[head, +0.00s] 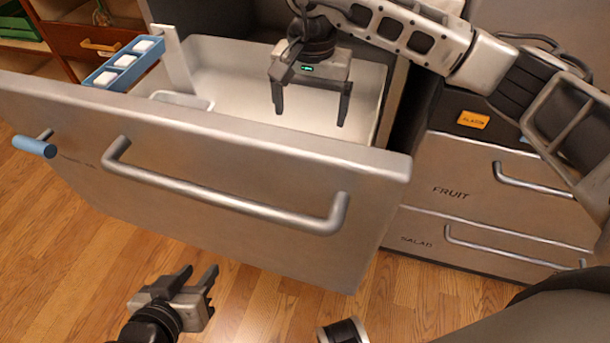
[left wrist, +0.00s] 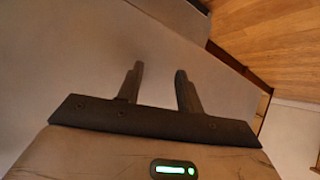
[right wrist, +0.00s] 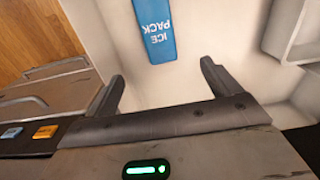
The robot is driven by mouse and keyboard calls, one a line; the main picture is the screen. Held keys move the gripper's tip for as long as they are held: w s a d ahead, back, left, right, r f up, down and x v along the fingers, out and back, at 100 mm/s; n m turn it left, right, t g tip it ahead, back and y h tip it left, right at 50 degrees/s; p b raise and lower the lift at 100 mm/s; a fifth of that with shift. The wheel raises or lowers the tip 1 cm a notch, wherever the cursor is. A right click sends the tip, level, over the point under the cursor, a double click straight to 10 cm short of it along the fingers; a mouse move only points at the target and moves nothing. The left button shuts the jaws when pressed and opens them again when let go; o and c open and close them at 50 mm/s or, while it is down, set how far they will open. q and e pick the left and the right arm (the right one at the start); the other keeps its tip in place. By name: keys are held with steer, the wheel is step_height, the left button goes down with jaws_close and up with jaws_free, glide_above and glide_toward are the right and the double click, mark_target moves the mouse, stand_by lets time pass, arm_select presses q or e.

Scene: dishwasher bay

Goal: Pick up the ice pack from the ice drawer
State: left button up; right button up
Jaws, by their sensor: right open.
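The ice pack (right wrist: 155,28) is a blue block with white lettering. It shows in the right wrist view, lying on the pale floor of the open ice drawer (head: 230,70). In the head view I cannot see it; the drawer front (head: 240,165) hides part of the drawer floor. My right gripper (head: 310,117) is open and empty, pointing down inside the drawer. In the right wrist view its fingers (right wrist: 162,70) are apart, with the pack beyond them. My left gripper (head: 195,272) is open and empty, low in front of the drawer front.
A blue ice tray (head: 125,62) with white cubes sits at the drawer's left side, near a white bin (head: 182,100). The drawer front has a long metal handle (head: 230,195). Shut FRUIT (head: 465,180) and SALAD (head: 430,240) drawers are at right. An orange tag (head: 473,120) lies above them.

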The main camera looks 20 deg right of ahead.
step_height(320, 180, down, 10)
steer(key=shift+r+b, duration=0.2)
steer(key=shift+b, duration=0.45)
steer(key=f, duration=0.3)
steer(key=f+b, duration=0.1)
steer(key=f, duration=0.2)
steer(key=shift+s+a, duration=0.1)
steer(key=shift+s, duration=0.1)
steer(key=shift+f, duration=0.1)
arm_select(q)
steer(key=shift+w+d+f+h, duration=0.1)
steer(key=shift+d+f+h, duration=0.2)
steer(key=shift+d+f, duration=0.35)
arm_select(e)
steer(key=c, duration=1.2)
